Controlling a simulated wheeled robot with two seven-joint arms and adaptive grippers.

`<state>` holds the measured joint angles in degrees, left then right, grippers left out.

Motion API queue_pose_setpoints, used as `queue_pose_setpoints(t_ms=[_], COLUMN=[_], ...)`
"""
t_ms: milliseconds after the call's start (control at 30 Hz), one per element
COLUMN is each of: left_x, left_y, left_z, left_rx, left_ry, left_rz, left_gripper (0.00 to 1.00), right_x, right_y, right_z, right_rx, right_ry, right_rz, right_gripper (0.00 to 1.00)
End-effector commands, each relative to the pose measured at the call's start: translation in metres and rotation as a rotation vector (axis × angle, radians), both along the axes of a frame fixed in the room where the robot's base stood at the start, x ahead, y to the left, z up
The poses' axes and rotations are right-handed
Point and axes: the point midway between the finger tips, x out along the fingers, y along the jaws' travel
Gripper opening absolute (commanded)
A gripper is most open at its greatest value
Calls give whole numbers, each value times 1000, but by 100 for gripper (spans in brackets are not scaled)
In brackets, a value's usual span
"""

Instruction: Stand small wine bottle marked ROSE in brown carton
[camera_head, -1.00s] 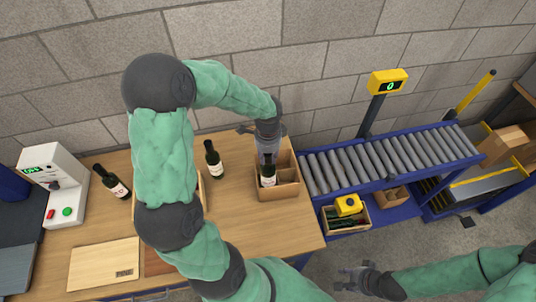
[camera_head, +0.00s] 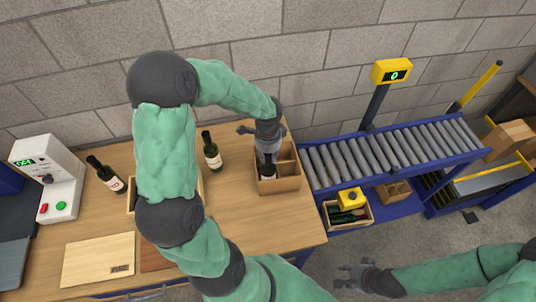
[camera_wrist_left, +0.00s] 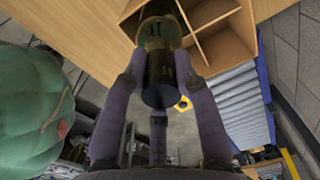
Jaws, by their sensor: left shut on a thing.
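The brown carton (camera_head: 280,187) stands at the right end of the wooden table and has dividers; it also shows in the left wrist view (camera_wrist_left: 206,14). My left gripper (camera_head: 266,150) is above it, shut on the neck of a dark wine bottle (camera_head: 268,171). The bottle is roughly upright, its lower part inside a front compartment and hidden by the carton wall. In the left wrist view the fingers close around the bottle (camera_wrist_left: 160,72). Its marking cannot be read. My right gripper (camera_head: 352,277) is empty and open, off the table's right front.
A white device (camera_head: 50,178) is at far left. A roller conveyor (camera_head: 390,155) lies right of the carton. A board (camera_head: 98,259) lies in front.

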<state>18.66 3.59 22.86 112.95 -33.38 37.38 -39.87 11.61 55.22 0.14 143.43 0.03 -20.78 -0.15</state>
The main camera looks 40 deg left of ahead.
Motion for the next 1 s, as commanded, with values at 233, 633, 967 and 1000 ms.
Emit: queue_pose_setpoints(t_ms=[233, 633, 967, 1000], left_x=[1, 0, 0, 0], left_y=[1, 0, 0, 0], left_z=[0, 0, -1, -1], left_rx=[1, 0, 0, 0], left_ry=[-3, -1, 0, 0], left_rz=[1, 0, 0, 0], left_gripper=[0, 57, 100, 100], right_x=[0, 0, 0, 0], right_y=[0, 0, 0, 0], right_z=[0, 0, -1, -1], right_rx=[0, 0, 0, 0], right_ry=[0, 0, 0, 0], right_rz=[0, 0, 0, 0], right_gripper=[40, 40, 40, 40])
